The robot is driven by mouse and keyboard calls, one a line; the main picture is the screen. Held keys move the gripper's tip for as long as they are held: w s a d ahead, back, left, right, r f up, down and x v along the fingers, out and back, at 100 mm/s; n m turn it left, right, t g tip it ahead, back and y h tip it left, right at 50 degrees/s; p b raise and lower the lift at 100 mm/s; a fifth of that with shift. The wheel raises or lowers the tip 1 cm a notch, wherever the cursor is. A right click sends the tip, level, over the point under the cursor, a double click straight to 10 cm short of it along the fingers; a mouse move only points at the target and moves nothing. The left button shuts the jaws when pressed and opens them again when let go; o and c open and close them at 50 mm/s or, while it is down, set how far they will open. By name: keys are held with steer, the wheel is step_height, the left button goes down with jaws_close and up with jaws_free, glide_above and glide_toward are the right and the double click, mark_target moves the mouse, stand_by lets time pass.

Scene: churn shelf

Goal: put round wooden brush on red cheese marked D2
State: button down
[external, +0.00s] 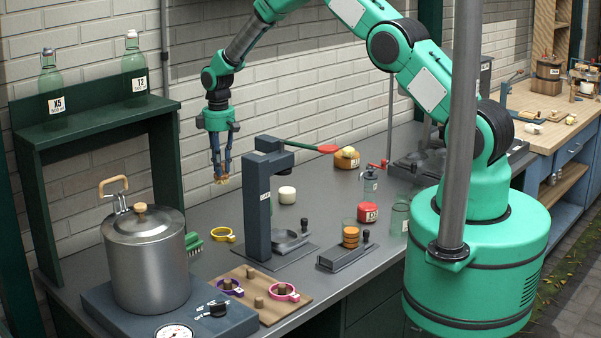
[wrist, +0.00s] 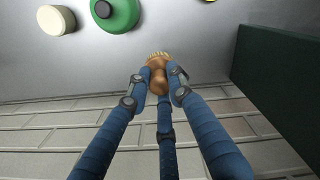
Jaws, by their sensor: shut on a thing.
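My gripper (external: 221,176) has blue fingers and hangs above the bench near the brick wall, left of the dark press. It is shut on the round wooden brush (external: 221,181), whose pale bristles point down, clear of the bench. In the wrist view the brush (wrist: 158,64) sits between the fingertips, its brown wooden knob partly hidden by them. A red round cheese (external: 368,212) with a white label lies on the bench to the right of the press; its lettering is too small to read surely. My gripper is well to the left of it and higher.
A dark press (external: 258,205) with a red-tipped lever stands between my gripper and the red cheese. A pale cheese (external: 287,194), an orange labelled round (external: 346,158) and a glass jar (external: 399,216) stand nearby. A steel pot (external: 146,262) and bottle shelf (external: 95,115) are at left.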

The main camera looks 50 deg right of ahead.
steer(key=s+d+r, duration=0.2)
steer(key=s+d, duration=0.5)
steer(key=d, duration=0.3)
step_height(320, 180, up, 2)
steer(key=r+n+p, duration=0.1)
steer(key=n+p, duration=0.1)
glide_above(368, 205)
steer(key=shift+a+f, duration=0.15)
steer(key=shift+f, duration=0.1)
steer(key=shift+f, duration=0.15)
steer(key=shift+f+p, duration=0.3)
steer(key=shift+f, duration=2.5)
steer(key=shift+f, duration=0.15)
steer(key=shift+f, duration=1.95)
steer(key=shift+f, duration=0.1)
